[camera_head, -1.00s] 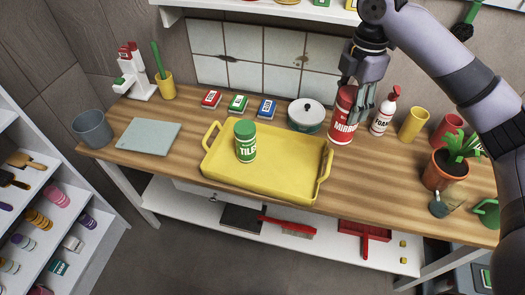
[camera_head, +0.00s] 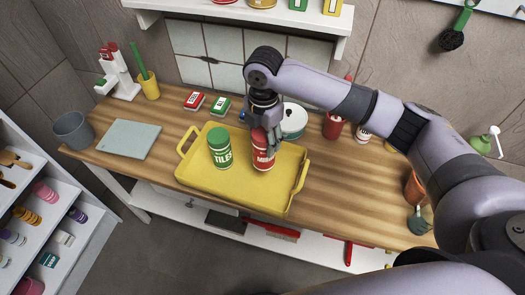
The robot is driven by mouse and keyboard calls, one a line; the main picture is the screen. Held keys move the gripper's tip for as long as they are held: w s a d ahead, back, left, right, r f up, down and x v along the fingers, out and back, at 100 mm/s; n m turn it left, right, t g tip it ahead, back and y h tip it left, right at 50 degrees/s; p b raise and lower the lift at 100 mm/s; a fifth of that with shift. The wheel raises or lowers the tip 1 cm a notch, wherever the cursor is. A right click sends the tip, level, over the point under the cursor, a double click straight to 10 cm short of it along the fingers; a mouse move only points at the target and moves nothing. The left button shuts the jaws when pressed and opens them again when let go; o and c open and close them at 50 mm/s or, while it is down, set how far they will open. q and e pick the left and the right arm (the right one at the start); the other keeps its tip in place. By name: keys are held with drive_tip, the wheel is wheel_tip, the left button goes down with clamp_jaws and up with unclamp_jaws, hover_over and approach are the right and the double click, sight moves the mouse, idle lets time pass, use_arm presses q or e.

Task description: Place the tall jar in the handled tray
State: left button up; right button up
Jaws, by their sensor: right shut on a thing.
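The tall jar is the red one with white lettering (camera_head: 262,159). My right gripper (camera_head: 265,135) is shut on its upper part, and the fingers hide its top. The jar is upright over the yellow handled tray (camera_head: 235,196), inside its rim in the picture. I cannot tell whether its base touches the tray floor. A green jar labelled TILES (camera_head: 220,150) stands in the tray just left of the red jar. My left gripper is not in view.
A lidded pot (camera_head: 293,121) and a red container (camera_head: 333,125) stand behind the tray. Red and green small boxes (camera_head: 220,106) lie at the back. A grey-green board (camera_head: 129,139) lies left of the tray. Bare wood (camera_head: 345,185) is free to the right.

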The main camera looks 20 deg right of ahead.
sight(263, 155)
wheel_tip(263, 155, down, 3)
drive_tip(key=shift+r, duration=0.1)
wheel_tip(263, 155, down, 4)
drive_tip(key=shift+r+p, duration=0.25)
drive_tip(key=shift+p, duration=0.2)
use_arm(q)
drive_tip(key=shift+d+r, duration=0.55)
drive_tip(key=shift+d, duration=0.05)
use_arm(e)
drive_tip(key=shift+f, duration=0.25)
drive_tip(key=shift+f, duration=0.1)
drive_tip(key=o, duration=1.6)
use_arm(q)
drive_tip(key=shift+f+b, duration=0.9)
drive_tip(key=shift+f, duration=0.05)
use_arm(e)
wheel_tip(263, 155, up, 12)
drive_tip(key=shift+r, duration=0.15)
